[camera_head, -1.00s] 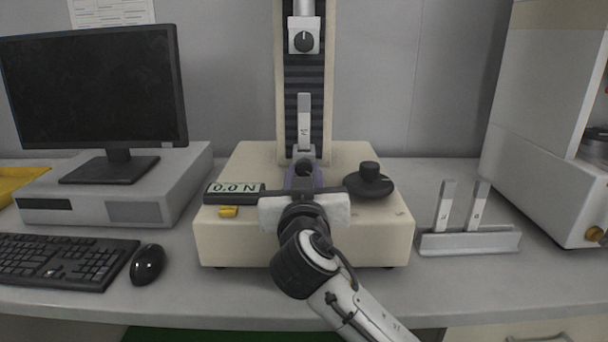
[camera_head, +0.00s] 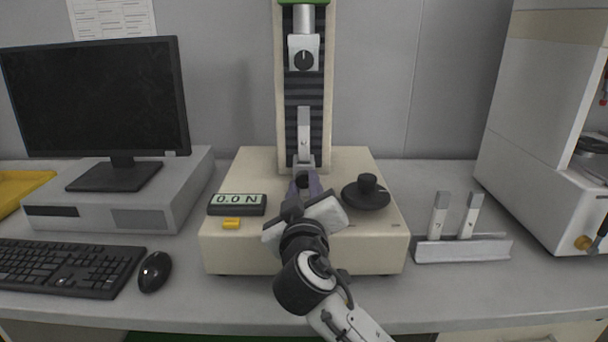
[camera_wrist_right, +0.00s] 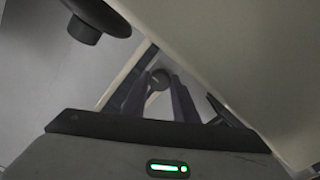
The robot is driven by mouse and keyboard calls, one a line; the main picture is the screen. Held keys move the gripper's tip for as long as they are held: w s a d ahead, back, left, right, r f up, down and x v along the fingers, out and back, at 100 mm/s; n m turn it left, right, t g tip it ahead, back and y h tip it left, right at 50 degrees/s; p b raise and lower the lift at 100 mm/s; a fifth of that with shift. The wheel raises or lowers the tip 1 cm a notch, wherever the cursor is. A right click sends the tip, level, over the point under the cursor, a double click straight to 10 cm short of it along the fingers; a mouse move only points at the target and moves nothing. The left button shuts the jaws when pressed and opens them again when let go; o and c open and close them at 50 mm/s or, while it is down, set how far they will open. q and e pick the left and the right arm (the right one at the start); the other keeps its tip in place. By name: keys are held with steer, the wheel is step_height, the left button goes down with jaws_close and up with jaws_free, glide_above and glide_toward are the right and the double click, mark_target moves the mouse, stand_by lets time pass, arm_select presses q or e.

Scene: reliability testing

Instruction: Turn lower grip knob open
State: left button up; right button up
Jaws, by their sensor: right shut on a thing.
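The test machine (camera_head: 225,250) stands mid-bench. Its upper grip (camera_head: 303,53) has a dark round knob facing me. A pale flat specimen (camera_head: 304,128) stands upright above the lower grip (camera_head: 304,163). My right gripper (camera_head: 302,186) reaches in from the front, its body rolled so that its right end is higher. Its purplish fingers are shut on the lower grip knob, which is mostly hidden in the head view. In the right wrist view, the round knob (camera_wrist_right: 159,78) shows between the fingertips. My left gripper is not in view.
Right of my gripper, a black round control knob (camera_head: 367,194) sits close by on the base. Left of it are the display (camera_head: 238,204) reading 0.0 N and a yellow button (camera_head: 231,224). A rack with two pale strips (camera_head: 463,249) stands at right.

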steer(key=shift+r+n+p, duration=0.15)
steer(key=shift+n+p, duration=0.6)
steer(key=shift+n, duration=0.25)
steer(key=shift+n+p, duration=0.8)
steer(key=shift+n, duration=0.1)
steer(key=n+p, duration=0.3)
steer(key=shift+n, duration=0.3)
steer(key=n+p, duration=0.3)
steer(key=shift+n, duration=0.4)
steer(key=n+p, duration=0.2)
steer(key=shift+n, duration=0.3)
steer(key=shift+n+p, duration=0.85)
steer(key=shift+n, duration=0.35)
steer(key=shift+n+p, duration=0.45)
steer(key=shift+n, duration=0.25)
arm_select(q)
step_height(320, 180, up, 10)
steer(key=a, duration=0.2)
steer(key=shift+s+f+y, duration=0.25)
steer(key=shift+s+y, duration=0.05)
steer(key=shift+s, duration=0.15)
arm_select(e)
steer(key=shift+n, duration=0.3)
